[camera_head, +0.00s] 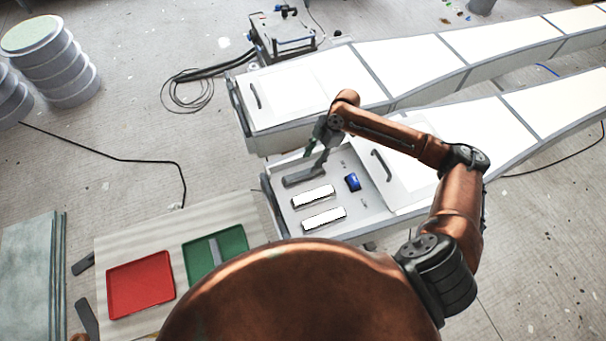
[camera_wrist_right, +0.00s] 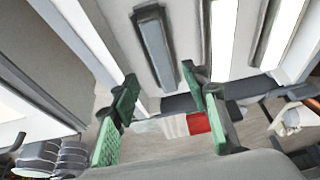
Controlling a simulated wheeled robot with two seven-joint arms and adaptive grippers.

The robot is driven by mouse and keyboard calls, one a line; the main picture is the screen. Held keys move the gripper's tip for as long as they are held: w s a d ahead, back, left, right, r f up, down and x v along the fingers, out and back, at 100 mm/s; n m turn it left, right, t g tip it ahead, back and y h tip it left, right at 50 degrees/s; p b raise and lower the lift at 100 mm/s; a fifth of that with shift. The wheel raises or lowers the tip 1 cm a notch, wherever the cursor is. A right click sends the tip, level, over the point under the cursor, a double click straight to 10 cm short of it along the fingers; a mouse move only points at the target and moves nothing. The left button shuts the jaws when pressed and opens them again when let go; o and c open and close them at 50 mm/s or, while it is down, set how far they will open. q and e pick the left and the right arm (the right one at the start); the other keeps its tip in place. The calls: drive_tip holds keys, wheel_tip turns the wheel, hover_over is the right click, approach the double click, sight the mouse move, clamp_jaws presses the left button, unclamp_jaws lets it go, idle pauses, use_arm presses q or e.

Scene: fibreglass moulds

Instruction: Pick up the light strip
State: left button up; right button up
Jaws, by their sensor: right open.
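Three strips lie side by side in the open bay (camera_head: 279,205) of the nearer mould. Two are bright white strips, one in the middle (camera_head: 313,197) and one nearer me (camera_head: 324,218). The third is a grey, unlit strip (camera_head: 301,178) at the far side. My right gripper (camera_head: 318,158) is open and empty over the grey strip's far end. In the right wrist view, the green-padded fingers (camera_wrist_right: 158,95) are apart, with the grey strip (camera_wrist_right: 154,45) ahead of them and the bright strips to its right. Only dark parts at the lower left may be my left gripper.
A blue item (camera_head: 352,182) lies in the bay, right of the strips. A table at lower left holds a red tray (camera_head: 140,284) and a green tray (camera_head: 236,243) with a grey strip in it. Grey drums (camera_head: 62,72) stand far left. A handled panel borders the bay's right side.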

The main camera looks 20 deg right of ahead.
sight(304, 173)
drive_tip(key=shift+a+p+x, duration=0.2)
drive_tip(key=shift+p+x, duration=0.45)
drive_tip(key=shift+x, duration=2.55)
drive_tip(key=shift+s+r, duration=0.1)
drive_tip(key=shift+s, duration=0.05)
drive_tip(key=shift+c, duration=0.7)
clamp_jaws()
